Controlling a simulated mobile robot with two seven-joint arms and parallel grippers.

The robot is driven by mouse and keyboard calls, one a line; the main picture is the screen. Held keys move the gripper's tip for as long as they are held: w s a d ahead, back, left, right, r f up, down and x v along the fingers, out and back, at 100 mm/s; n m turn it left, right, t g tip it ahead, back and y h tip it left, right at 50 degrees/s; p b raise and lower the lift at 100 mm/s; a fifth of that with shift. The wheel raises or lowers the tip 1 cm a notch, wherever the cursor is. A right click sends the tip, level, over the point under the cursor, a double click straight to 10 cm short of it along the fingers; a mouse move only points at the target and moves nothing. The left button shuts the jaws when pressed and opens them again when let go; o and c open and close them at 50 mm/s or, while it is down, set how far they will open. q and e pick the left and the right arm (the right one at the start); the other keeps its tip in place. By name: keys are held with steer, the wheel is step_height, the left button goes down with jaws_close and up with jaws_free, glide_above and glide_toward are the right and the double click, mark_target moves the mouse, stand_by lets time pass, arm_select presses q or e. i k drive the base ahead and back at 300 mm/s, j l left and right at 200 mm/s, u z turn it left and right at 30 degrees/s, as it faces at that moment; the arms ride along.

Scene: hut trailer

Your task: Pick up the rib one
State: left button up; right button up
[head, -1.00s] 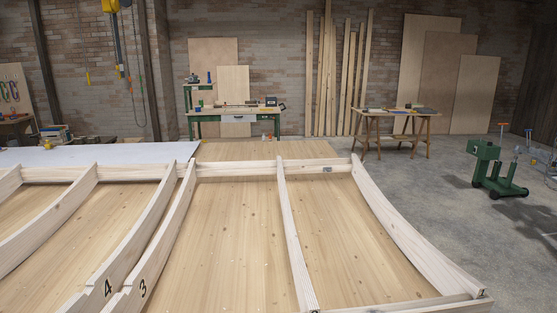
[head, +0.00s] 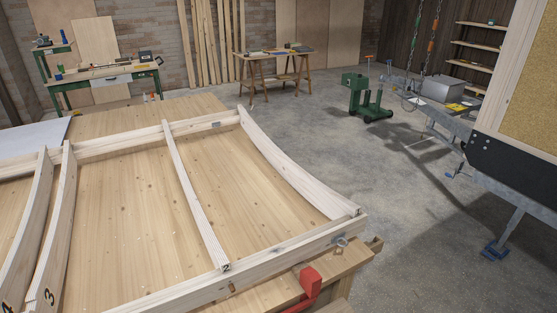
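The curved pale wooden rib at the right end of the frame (head: 290,165) runs from the back rail down to the front right corner. A small dark mark shows at its near end, too small to read surely; it stands after ribs marked 4, 3 and 2, so it appears to be rib one. Rib 2 (head: 195,195) is to its left, and rib 3 (head: 55,220) further left. The rib's ends meet the back rail (head: 140,137) and front rail (head: 260,268). Neither of my grippers is in view.
The frame lies on a wooden table (head: 345,268) with a red clamp-like part (head: 310,284) at its front edge. Open concrete floor lies to the right. A green wheeled stand (head: 369,100), a trestle table (head: 275,54) and a trailer chassis (head: 510,175) stand beyond.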

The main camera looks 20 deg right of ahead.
mark_target(335, 207)
steer(key=k+l, duration=0.1)
steer(key=l, duration=0.3)
steer(key=k+l, duration=0.1)
steer(key=l, duration=0.3)
steer(key=l+u, duration=0.1)
steer(key=l, duration=0.3)
steer(key=k+l, duration=0.2)
steer(key=l, duration=0.2)
steer(key=k+l+u, duration=0.1)
steer(key=l+u, duration=0.15)
steer(key=l, duration=2.5)
steer(key=i+l+u, duration=0.1)
steer(key=l, duration=0.45)
steer(key=i+l, duration=0.15)
steer(key=l, duration=0.2)
steer(key=i+l+u, duration=0.1)
steer(key=l, duration=0.25)
steer(key=i+l, duration=0.15)
steer(key=l, duration=0.2)
steer(key=i+l+u, duration=0.1)
steer(key=i+l, duration=0.3)
steer(key=l, duration=0.25)
steer(key=i+l+u, duration=0.15)
steer(key=l, duration=0.2)
steer(key=i, duration=0.05)
